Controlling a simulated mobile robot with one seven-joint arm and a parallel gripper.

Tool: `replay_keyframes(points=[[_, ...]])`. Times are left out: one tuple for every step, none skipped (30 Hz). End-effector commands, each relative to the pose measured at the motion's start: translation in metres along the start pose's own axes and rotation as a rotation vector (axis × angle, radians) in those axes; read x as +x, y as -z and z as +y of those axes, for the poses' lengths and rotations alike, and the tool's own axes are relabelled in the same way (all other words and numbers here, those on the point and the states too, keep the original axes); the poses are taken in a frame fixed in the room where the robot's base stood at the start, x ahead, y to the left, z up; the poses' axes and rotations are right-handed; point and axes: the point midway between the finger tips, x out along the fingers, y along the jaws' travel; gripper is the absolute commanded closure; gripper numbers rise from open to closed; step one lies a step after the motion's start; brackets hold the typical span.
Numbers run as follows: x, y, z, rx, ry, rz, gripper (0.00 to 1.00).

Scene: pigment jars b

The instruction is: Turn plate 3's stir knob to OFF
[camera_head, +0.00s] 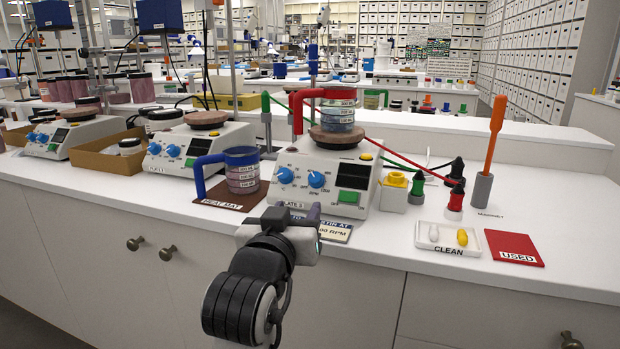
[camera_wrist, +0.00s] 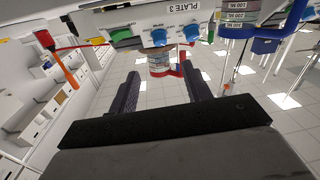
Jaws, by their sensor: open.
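Plate 3 (camera_head: 329,198) is a white hot plate with a dark display, a green button and two blue knobs on its sloping front. The left blue knob (camera_head: 285,175) and the right blue knob (camera_head: 317,180) both show clear. Their markings are too small to tell their settings or which one is stir. My gripper (camera_head: 293,212) is open and empty in front of and below plate 3's panel. In the wrist view, which is upside down, its fingers (camera_wrist: 160,75) point towards the panel, with the blue knobs (camera_wrist: 158,37) (camera_wrist: 190,32) ahead of them and apart from them.
A red-handled beaker (camera_head: 338,112) stands on plate 3's top. A blue-handled beaker (camera_head: 242,170) stands on the brown heat mat (camera_head: 226,201) at left. At right are a yellow-capped jar (camera_head: 395,192), dropper bottles, the CLEAN tray (camera_head: 448,240) and a red USED mat (camera_head: 514,248). A sign lies before plate 3.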

Motion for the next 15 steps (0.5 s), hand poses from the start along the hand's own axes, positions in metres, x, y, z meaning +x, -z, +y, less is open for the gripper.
replay_keyframes(points=[[0.003,0.006,0.001,-0.002,-0.001,-0.004,0.51],[0.004,0.006,0.001,-0.002,-0.001,-0.004,0.51],[0.006,0.007,0.0,-0.003,-0.002,-0.004,0.51],[0.008,0.007,0.0,-0.004,-0.002,-0.004,0.51],[0.009,0.007,0.0,-0.004,-0.002,-0.003,0.51],[0.011,0.007,0.0,-0.003,-0.001,-0.004,0.51],[0.012,0.007,0.0,-0.003,-0.001,-0.003,0.51],[0.013,0.007,0.0,-0.003,-0.001,-0.003,0.51],[0.015,0.007,0.0,-0.003,0.0,-0.003,0.51],[0.016,0.006,0.0,-0.003,0.001,-0.003,0.51],[0.017,0.006,0.0,-0.002,0.001,-0.003,0.51],[0.018,0.006,0.0,-0.002,0.002,-0.003,0.51],[0.019,0.006,0.001,-0.002,0.002,-0.003,0.51],[0.02,0.006,0.001,-0.002,0.003,-0.003,0.51],[0.021,0.005,0.001,-0.001,0.003,-0.003,0.51]])
